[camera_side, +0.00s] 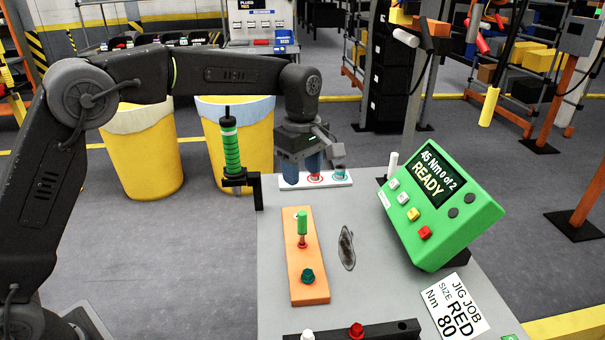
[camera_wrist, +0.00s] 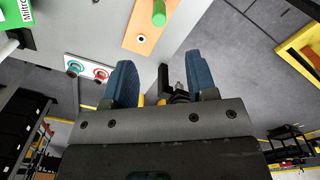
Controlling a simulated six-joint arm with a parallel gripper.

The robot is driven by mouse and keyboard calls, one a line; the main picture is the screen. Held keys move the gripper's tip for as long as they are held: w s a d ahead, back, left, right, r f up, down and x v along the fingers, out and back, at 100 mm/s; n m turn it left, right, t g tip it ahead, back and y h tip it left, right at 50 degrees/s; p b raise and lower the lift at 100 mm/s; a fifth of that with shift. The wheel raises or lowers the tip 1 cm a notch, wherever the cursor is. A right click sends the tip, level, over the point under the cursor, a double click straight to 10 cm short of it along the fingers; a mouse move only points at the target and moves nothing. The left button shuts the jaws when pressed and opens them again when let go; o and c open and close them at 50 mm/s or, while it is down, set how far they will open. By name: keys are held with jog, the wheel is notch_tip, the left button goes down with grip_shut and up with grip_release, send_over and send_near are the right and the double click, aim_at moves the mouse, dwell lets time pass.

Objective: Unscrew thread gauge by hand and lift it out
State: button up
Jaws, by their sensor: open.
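The thread gauge, with a green handle (camera_side: 302,222) and a red part at its foot, stands upright in the orange plate (camera_side: 319,292) on the grey table. Its handle also shows at the top edge of the wrist view (camera_wrist: 159,12), with a bare hole in the plate (camera_wrist: 126,43) beside it. A dark green hex-headed piece (camera_side: 307,276) sits nearer the front of the plate. My gripper (camera_side: 303,173) is open and empty, its blue fingers apart, behind the orange plate and near the white plate. In the wrist view, nothing is between its fingertips (camera_wrist: 161,75).
A white plate with coloured rings (camera_side: 343,182) lies at the table's back. A green-handled tool (camera_side: 231,150) stands in a black holder at the left edge. A green box (camera_side: 440,235) reading READY stands right. A black rail (camera_side: 385,331) with knobs lies in front. A dark patch (camera_side: 346,248) lies mid-table.

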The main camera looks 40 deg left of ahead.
aim_at(303, 213)
notch_tip(303, 213, down, 14)
dwell(0.6)
grip_shut()
jog(key=shift+r, duration=0.1)
dwell(0.5)
jog(key=shift+w+r, duration=0.1)
grip_release()
dwell(0.4)
